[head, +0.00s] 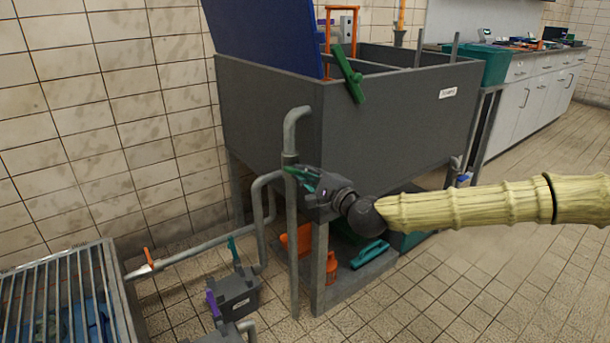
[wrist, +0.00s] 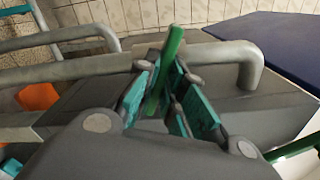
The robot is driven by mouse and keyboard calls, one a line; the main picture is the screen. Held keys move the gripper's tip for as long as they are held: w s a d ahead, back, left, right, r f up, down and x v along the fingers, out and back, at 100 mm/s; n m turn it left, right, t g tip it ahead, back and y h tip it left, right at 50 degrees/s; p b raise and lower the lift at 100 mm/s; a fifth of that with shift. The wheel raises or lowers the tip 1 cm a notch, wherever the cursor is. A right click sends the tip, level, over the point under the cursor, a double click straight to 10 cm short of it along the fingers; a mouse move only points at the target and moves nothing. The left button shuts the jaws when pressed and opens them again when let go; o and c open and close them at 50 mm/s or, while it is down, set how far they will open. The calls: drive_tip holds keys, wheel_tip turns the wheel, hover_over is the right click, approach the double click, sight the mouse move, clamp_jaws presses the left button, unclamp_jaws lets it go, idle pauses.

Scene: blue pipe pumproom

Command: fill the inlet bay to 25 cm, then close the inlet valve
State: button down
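The grey tank (head: 400,115) stands on legs, with dividers and posts along its open top. I cannot see the water level or any depth mark. My gripper (head: 305,178) is beside the upright grey pipe at the tank's near corner. In the wrist view, a green bar-shaped handle (wrist: 168,65) lies between the teal-padded fingers of my gripper (wrist: 168,85). I cannot tell whether the fingers press on it. Another green lever (head: 349,73) sits tilted at the tank's top edge. No readable label shows which valve is the inlet valve.
A blue panel (head: 265,35) leans over the tank's left end. A barred basin (head: 60,300) is at lower left, with an orange-handled pipe (head: 200,255) and a grey box (head: 237,292) near it. Orange items lie under the tank. The tiled floor at right is clear.

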drive_tip(key=n+p, duration=0.2)
drive_tip(key=n, duration=0.3)
drive_tip(key=shift+p, duration=0.35)
drive_tip(key=c, duration=1.5)
unclamp_jaws()
drive_tip(key=v, duration=1.2)
